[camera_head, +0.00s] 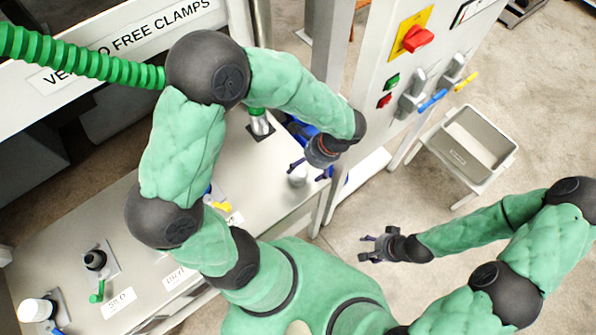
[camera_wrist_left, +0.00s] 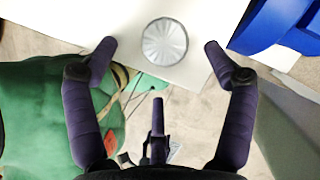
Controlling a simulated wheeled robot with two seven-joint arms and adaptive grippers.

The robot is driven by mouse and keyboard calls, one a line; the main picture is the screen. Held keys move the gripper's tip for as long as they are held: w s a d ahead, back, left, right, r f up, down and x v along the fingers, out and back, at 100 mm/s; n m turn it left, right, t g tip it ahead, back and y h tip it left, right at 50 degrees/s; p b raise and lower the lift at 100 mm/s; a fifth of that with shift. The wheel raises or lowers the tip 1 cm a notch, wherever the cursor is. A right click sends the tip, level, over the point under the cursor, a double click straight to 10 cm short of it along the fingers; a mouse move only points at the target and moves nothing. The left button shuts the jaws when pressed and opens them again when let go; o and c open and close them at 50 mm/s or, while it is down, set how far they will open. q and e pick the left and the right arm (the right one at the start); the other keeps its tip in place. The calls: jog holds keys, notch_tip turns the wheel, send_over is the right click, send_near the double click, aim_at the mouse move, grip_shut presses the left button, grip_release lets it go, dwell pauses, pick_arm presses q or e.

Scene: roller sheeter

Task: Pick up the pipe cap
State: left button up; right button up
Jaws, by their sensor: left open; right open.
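The pipe cap (camera_wrist_left: 165,42) is a round, pale, ribbed disc near the edge of the white table in the left wrist view. In the head view the pipe cap (camera_head: 298,178) is a small white piece just below my left gripper. My left gripper (camera_head: 311,170) is open, with its fingers spread on either side of the cap in the left wrist view; I cannot tell how far above it they are. My right gripper (camera_head: 364,249) is open and empty, over the floor to the right of the table.
The white table (camera_head: 262,190) ends close to the cap. A blue part (camera_wrist_left: 285,25) lies right of it. A control panel post (camera_head: 365,85) with a red switch (camera_head: 418,39) stands beside the table. A grey bin (camera_head: 468,140) stands farther right. Bottles and labels occupy the table's lower left.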

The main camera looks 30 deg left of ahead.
aim_at(300, 172)
pick_arm(q)
jog(key=x, duration=0.2)
jog(key=shift+a+f+b, duration=0.1)
jog(key=shift+f+b, duration=0.2)
jog(key=shift+f, duration=0.05)
jog(key=x, duration=0.1)
jog(key=b+x, duration=0.1)
jog(key=x, duration=0.2)
jog(key=shift+w+f+b, duration=0.1)
jog(key=shift+w+b, duration=0.15)
jog(key=shift+b, duration=0.15)
jog(key=shift+s+a+f, duration=0.1)
jog(key=shift+f, duration=0.35)
jog(key=shift+r, duration=0.1)
jog(key=c, duration=1.2)
